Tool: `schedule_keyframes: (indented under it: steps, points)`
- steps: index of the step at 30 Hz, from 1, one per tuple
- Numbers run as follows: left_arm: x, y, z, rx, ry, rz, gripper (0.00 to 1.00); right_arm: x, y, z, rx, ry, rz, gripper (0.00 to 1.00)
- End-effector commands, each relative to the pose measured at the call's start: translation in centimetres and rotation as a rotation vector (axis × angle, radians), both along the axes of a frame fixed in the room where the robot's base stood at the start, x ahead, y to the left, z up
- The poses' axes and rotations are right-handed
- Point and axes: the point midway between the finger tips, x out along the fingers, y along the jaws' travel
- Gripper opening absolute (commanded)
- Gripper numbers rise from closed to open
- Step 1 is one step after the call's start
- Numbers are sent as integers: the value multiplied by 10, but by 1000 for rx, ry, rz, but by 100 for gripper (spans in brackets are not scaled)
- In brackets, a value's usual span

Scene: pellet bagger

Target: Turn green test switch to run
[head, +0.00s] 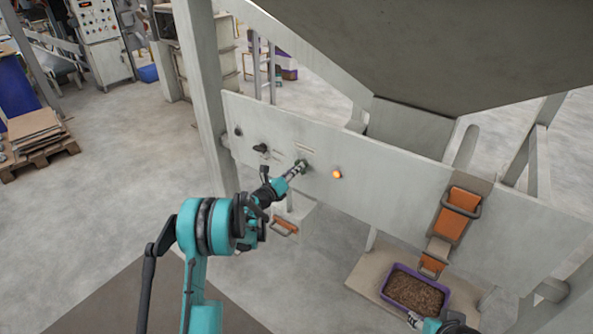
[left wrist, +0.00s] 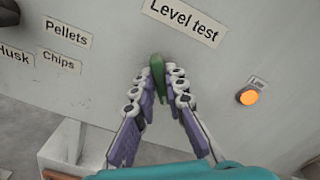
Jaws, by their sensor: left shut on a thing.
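The green test switch (left wrist: 157,78) sits on the grey panel below the "Level test" label (left wrist: 184,17) in the left wrist view. My left gripper (left wrist: 160,88) is shut on the switch, one finger on each side of it. In the head view the left gripper (head: 298,170) reaches the panel (head: 400,190), and the fingers mostly hide the green switch (head: 303,163). The switch's knob looks roughly upright in the left wrist view. My right gripper (head: 415,321) is only partly in view at the bottom of the head view, near the purple bin; its jaw state is unclear.
An orange lamp (head: 337,174) glows to the right of the switch. A black selector knob (head: 261,148) is to its left. An orange-handled part (head: 457,212) is on the right of the panel. A purple bin (head: 389,287) of brown pellets stands below. A hopper overhangs the panel.

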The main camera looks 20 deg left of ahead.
Motion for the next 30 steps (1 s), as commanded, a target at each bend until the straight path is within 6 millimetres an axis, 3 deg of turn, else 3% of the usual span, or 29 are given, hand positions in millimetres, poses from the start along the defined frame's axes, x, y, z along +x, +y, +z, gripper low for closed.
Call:
schedule_keyframes:
  steps: [30]
  points:
    - [1, 2, -4, -785, 286, 1, 0, 0, 0, -26, 0, 0, 0, 40]
